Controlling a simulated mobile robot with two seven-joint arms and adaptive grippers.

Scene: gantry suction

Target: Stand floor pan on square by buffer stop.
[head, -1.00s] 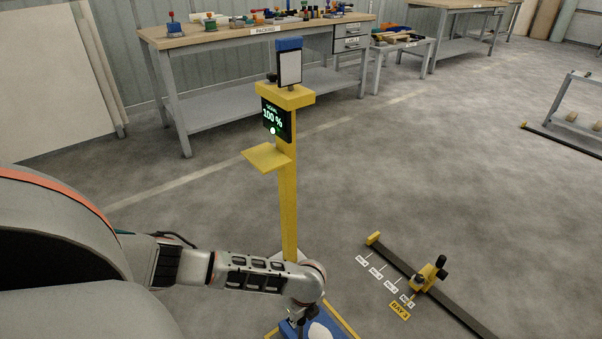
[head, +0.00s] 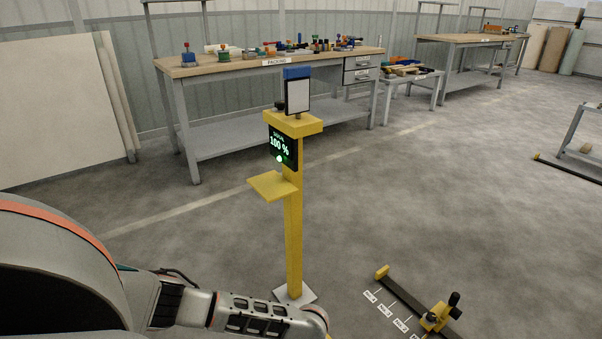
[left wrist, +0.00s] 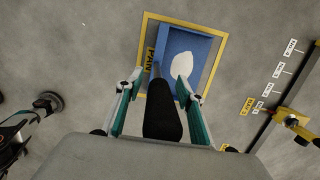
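The blue floor pan (left wrist: 207,46) shows in the left wrist view, with a white patch inside it. It sits within a yellow-outlined square (left wrist: 223,68) on the floor, marked PAN along its left side. My left gripper (left wrist: 159,78) is over the pan's near-left part, its two teal fingers spread apart. A thick black upright handle (left wrist: 162,115) stands between the fingers, with visible gaps on both sides. In the head view the pan and left gripper are below the frame. A black floor rail (head: 408,298) has a yellow end block (head: 382,272), possibly the buffer stop.
A yellow post (head: 293,235) with a 100 % display (head: 281,147) and a small shelf (head: 272,186) stands ahead. A yellow clamp (head: 434,318) with black knobs sits on the rail. A packing bench (head: 230,66) is behind. Floor to the right is mostly clear.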

